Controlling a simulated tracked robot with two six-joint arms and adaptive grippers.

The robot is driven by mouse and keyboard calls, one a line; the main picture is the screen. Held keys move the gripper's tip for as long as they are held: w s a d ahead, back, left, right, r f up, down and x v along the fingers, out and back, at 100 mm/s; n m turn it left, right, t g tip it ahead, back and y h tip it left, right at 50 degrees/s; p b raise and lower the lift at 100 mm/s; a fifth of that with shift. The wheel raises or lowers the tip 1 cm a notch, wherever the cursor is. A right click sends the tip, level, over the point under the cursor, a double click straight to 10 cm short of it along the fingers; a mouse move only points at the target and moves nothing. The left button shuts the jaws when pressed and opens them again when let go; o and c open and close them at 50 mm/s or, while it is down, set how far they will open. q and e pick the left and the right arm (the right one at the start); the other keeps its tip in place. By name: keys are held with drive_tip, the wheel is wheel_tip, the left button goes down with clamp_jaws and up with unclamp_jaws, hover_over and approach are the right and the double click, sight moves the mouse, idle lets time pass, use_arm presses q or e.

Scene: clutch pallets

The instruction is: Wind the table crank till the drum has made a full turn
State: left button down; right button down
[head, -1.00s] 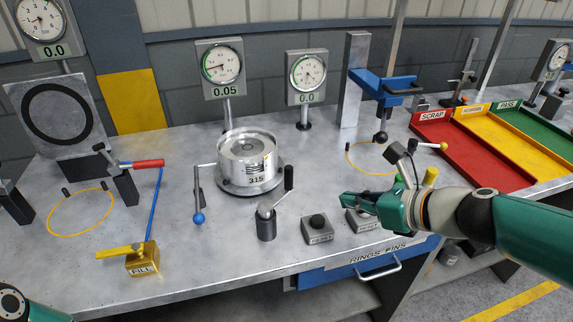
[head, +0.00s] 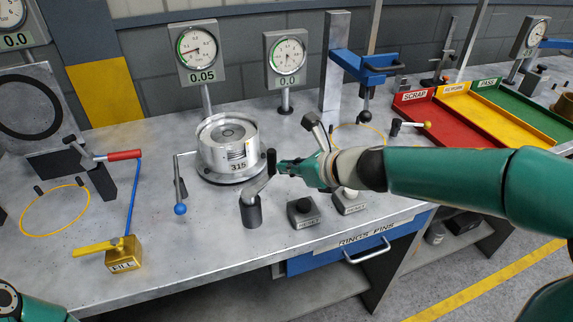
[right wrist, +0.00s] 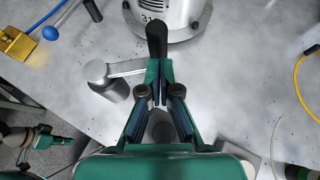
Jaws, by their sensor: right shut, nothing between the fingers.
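The table crank (head: 262,186) has a dark post, a grey arm and an upright black handle. The silver drum (head: 228,150), labelled 315, stands behind it on a round base. My right gripper (head: 283,167) is shut and empty, its tips just right of the handle in the head view. In the right wrist view the crank arm (right wrist: 124,69) reaches in from the left, and the black handle (right wrist: 157,40) stands just beyond the closed fingertips (right wrist: 159,88). Whether they touch the handle I cannot tell.
A blue-knobbed lever (head: 179,185) stands left of the drum. Two push-button boxes (head: 303,213) (head: 349,203) sit right of the crank. Gauges reading 0.05 (head: 197,52) and 0.0 (head: 286,56) stand behind. A yellow FILL valve (head: 122,258) is at left.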

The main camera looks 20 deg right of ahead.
drive_tip(key=shift+w+a, duration=0.25)
drive_tip(key=shift+w, duration=0.1)
drive_tip(key=shift+w, duration=0.1)
drive_tip(key=shift+w+a, duration=0.2)
drive_tip(key=shift+w, duration=0.4)
drive_tip(key=shift+s+d, duration=0.1)
drive_tip(key=shift+d, duration=0.05)
